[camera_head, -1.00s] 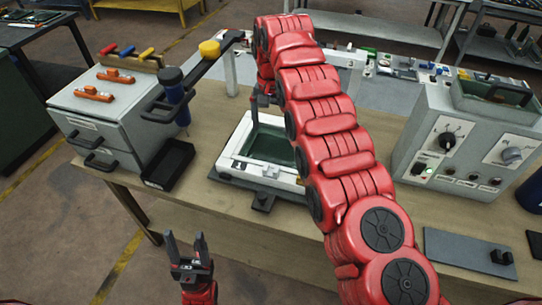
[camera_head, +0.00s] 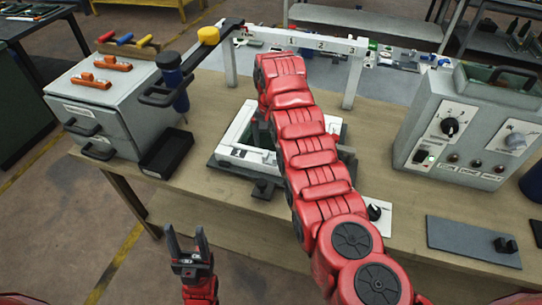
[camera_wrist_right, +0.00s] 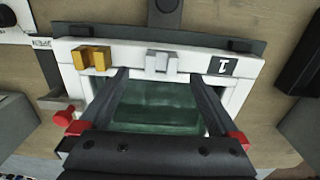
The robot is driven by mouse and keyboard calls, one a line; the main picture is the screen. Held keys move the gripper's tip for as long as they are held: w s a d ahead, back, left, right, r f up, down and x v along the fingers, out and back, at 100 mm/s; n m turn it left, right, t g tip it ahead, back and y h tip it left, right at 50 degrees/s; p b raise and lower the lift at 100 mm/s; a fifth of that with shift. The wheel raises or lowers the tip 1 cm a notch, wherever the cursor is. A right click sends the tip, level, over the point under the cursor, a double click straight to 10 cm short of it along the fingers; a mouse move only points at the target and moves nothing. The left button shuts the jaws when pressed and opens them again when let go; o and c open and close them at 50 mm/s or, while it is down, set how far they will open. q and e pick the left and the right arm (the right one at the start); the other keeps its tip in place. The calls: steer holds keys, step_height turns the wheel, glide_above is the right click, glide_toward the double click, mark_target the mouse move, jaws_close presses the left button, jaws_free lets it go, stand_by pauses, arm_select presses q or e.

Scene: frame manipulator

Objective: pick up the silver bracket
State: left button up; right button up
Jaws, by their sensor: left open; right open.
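The silver bracket (camera_wrist_right: 161,62) is a small block-like piece on the near bar of the white frame (camera_wrist_right: 257,80) in the right wrist view. A gold bracket (camera_wrist_right: 91,57) sits to its left and a dark marked tile (camera_wrist_right: 222,66) to its right. My right gripper (camera_wrist_right: 160,74) is open, its two dark fingers apart on either side of the silver bracket's line, with nothing held. In the head view the white frame (camera_head: 238,126) lies on the bench, and my red right arm hides much of it and the bracket. My left gripper (camera_head: 187,240) is open and empty in front of the bench.
A grey drawer cabinet (camera_head: 107,90) and a black tray (camera_head: 166,153) stand left of the frame. A white numbered gantry (camera_head: 300,40) rises behind it. A control box (camera_head: 468,125) and a grey mat (camera_head: 460,238) are at right. Bare wood (camera_head: 215,100) shows between.

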mark_target(271, 159)
step_height(271, 159, down, 4)
steer(key=shift+r+p, duration=0.2)
steer(key=shift+p, duration=0.6)
steer(key=shift+w+f, duration=0.2)
steer(key=shift+f, duration=0.45)
steer(key=shift+c, duration=0.3)
steer(key=c, duration=1.4)
steer(key=shift+r, duration=0.2)
